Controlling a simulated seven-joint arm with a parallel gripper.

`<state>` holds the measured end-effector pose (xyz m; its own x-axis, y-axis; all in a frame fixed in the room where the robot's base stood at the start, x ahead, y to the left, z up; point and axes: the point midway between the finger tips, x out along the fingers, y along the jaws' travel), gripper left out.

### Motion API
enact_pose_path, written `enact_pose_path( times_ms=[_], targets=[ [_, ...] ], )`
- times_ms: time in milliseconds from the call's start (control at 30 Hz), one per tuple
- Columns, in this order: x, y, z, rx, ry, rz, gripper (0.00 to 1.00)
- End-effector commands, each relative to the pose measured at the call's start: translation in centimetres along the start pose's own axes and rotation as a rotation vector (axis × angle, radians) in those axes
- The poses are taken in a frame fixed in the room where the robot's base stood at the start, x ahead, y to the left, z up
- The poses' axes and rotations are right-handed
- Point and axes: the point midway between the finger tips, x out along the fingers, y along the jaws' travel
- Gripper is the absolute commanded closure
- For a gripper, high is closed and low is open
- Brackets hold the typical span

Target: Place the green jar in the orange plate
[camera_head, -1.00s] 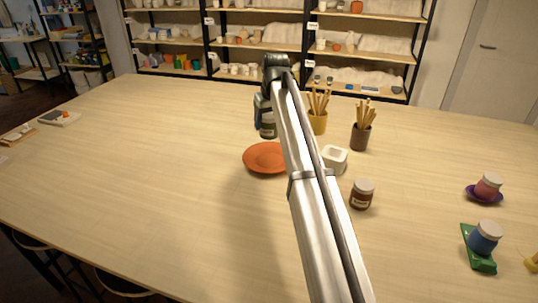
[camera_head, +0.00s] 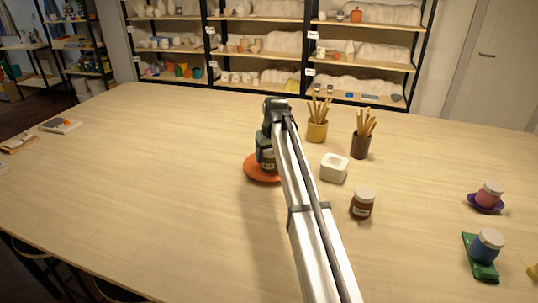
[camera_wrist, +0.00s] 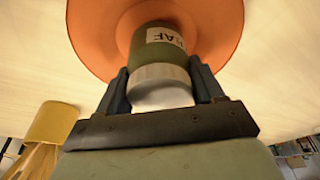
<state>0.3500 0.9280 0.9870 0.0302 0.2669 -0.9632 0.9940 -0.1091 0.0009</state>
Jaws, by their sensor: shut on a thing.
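The green jar (camera_wrist: 160,48) has a white lid and a pale label, and it sits between the two fingers of my gripper (camera_wrist: 162,88) in the wrist view. My gripper is shut on it around the lid. The orange plate (camera_wrist: 90,30) lies behind the jar's base in that view. In the head view the jar (camera_head: 268,160) is over the orange plate (camera_head: 255,174), partly hidden by my arm. I cannot tell whether its base touches the plate.
A yellow cup of sticks (camera_head: 317,130) and a dark cup of sticks (camera_head: 360,146) stand behind. A white square bowl (camera_head: 334,168) and a brown jar (camera_head: 362,203) are right of my arm. The table's left side is mostly clear.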

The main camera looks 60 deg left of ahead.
Motion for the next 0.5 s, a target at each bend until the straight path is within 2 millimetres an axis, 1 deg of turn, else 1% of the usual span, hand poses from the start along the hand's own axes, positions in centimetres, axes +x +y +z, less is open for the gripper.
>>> enact_pose_path(
  times_ms=[300, 333, 500],
  targets=[
    [0.24, 0.0, 0.06, 0.0, 0.0, 0.0, 0.74],
    [0.26, 0.0, 0.06, 0.0, 0.0, 0.0, 0.31],
    [0.24, 0.0, 0.06, 0.0, 0.0, 0.0, 0.15]
  ],
)
